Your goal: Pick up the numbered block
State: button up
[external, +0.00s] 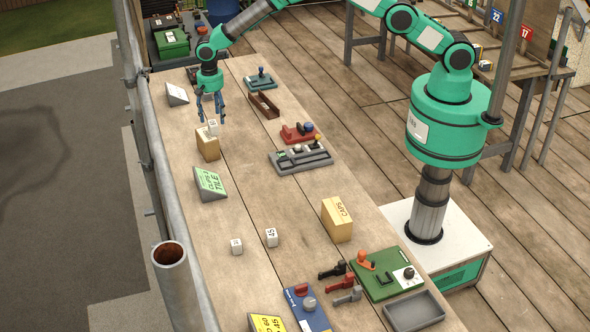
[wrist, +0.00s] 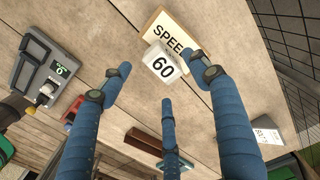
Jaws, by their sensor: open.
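A small white numbered block (external: 213,126) sits on top of a wooden box (external: 207,145) near the left edge of the workbench. In the wrist view the block (wrist: 161,64) reads 60 and the box behind it (wrist: 172,30) reads SPEE, the rest covered by a finger. My gripper (external: 210,106) points down just above the block. In the wrist view its blue fingers (wrist: 158,90) are spread apart, with the block beyond and between the tips. No finger visibly grips it. Two more white blocks stand further along the bench, one marked 45 (external: 271,237) and one whose number is unclear (external: 236,246).
A green tile sign (external: 210,183), a grey tray with knobs (external: 301,157), a red device (external: 298,133), a brown open tray (external: 264,106) and a CAPS box (external: 337,219) stand on the bench. A metal rail (external: 160,170) runs along its left side. The bench between the blocks and the signs is clear.

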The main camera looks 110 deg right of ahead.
aim_at(215, 122)
jog(key=shift+f, duration=0.15)
jog(key=shift+a+f, duration=0.1)
jog(key=shift+f, duration=2.35)
jog(key=c, duration=1.3)
